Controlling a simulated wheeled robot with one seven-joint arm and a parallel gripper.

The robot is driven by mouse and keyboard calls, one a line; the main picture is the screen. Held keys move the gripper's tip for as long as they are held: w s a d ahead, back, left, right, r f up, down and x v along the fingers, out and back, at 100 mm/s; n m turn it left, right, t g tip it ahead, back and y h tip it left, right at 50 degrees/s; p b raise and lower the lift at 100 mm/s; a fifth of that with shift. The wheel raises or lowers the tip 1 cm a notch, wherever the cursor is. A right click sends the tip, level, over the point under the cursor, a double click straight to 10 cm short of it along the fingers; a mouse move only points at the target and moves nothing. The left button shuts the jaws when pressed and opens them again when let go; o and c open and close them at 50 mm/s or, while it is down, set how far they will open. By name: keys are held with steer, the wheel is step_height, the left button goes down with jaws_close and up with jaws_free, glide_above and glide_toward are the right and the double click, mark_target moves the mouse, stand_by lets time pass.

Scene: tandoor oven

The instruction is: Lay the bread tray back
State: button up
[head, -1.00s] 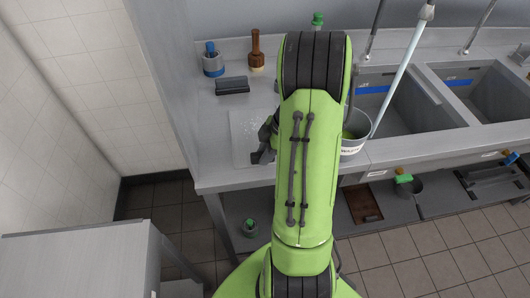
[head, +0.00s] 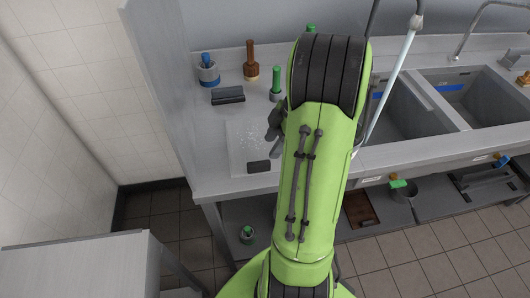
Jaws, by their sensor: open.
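I cannot tell for certain which thing is the bread tray. A pale flat board (head: 240,158) dusted with white lies flat on the counter left of my arm, its right part hidden behind my arm. A small dark block (head: 258,167) lies at its front edge. My gripper (head: 274,132), dark and partly hidden by my green arm, is over the right part of the board. It is open, and I see nothing held in it.
Sinks (head: 401,122) are at right. A brown board (head: 360,209) lies on the lower shelf.

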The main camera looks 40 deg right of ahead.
steer(key=a+r+m+h, duration=0.2)
steer(key=a+r+m, duration=0.2)
steer(key=a+r, duration=0.75)
steer(key=s+a+m+t+h, duration=0.1)
steer(key=s+a+m+t, duration=0.1)
steer(key=s+a+m, duration=0.5)
steer(key=s+a, duration=0.3)
steer(key=a, duration=0.1)
steer(key=shift+r+t+h, duration=0.3)
steer(key=shift+t, duration=0.1)
steer(key=shift+a, duration=0.1)
